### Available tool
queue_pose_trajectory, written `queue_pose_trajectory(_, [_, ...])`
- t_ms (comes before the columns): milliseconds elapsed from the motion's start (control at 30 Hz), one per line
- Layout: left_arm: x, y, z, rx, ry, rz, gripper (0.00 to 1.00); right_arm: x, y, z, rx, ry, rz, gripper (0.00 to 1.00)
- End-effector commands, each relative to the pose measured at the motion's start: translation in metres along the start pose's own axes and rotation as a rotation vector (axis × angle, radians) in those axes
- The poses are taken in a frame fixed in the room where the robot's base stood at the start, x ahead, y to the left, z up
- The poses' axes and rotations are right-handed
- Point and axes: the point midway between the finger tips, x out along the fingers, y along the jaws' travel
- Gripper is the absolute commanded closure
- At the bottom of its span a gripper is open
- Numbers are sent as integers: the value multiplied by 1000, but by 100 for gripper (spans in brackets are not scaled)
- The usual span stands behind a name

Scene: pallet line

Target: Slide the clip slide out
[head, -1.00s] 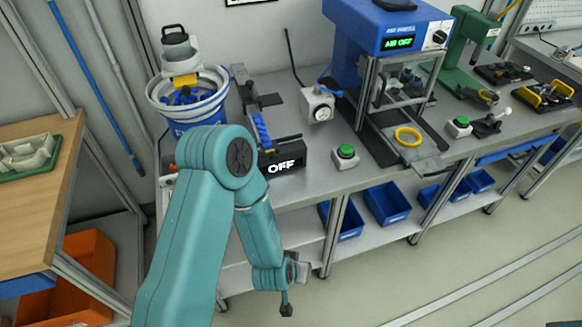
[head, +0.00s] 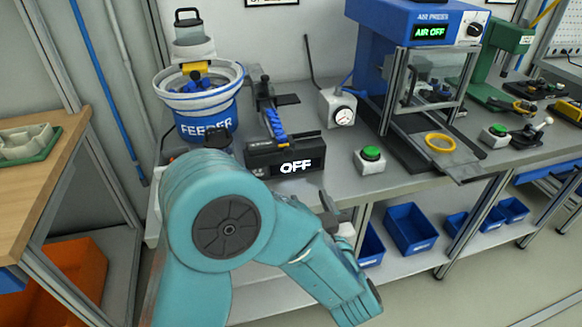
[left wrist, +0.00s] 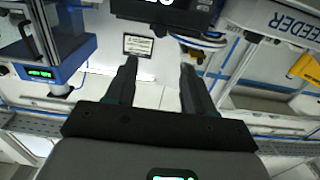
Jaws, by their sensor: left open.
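A dark narrow track with a row of blue clips (head: 274,124) runs from beside the feeder to a black box (head: 284,158) reading OFF. I cannot tell which part of it is the slide. My left gripper (left wrist: 158,72) is open and empty in the left wrist view, with its two dark fingers apart. In the head view it is mostly hidden behind my teal forearm, low by the bench's front edge and apart from the track. The black box shows at the top of the left wrist view (left wrist: 165,8). My right gripper is not in view.
The blue and white feeder (head: 205,115) stands left of the track. A small dial box (head: 338,108) and a green button (head: 371,157) stand to its right. A blue air press (head: 420,25) has a yellow ring (head: 440,142) in front. Blue bins (head: 411,228) sit below.

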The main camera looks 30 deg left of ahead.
Motion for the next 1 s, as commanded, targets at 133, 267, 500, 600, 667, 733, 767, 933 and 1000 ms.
queue_pose_trajectory(133, [31,-2,-2,-1,-2,-9,47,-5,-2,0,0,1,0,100])
queue_pose_trajectory(267, [62,-2,-2,-1,-2,-8,47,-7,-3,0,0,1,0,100])
queue_pose_trajectory(500, [117,-2,-1,0,-2,-5,47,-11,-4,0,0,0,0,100])
queue_pose_trajectory(600, [134,-2,-1,0,-2,-3,47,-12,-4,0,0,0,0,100])
queue_pose_trajectory(667, [142,-1,-1,0,-1,-3,47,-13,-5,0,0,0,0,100])
queue_pose_trajectory(733, [148,-1,-1,1,-2,-2,47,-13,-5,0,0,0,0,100])
queue_pose_trajectory(767, [150,-1,-1,1,-1,-2,47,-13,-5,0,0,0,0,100])
queue_pose_trajectory(933, [154,-1,0,2,-2,1,47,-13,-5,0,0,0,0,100])
queue_pose_trajectory(1000, [154,-1,0,2,-2,1,47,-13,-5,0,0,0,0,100])
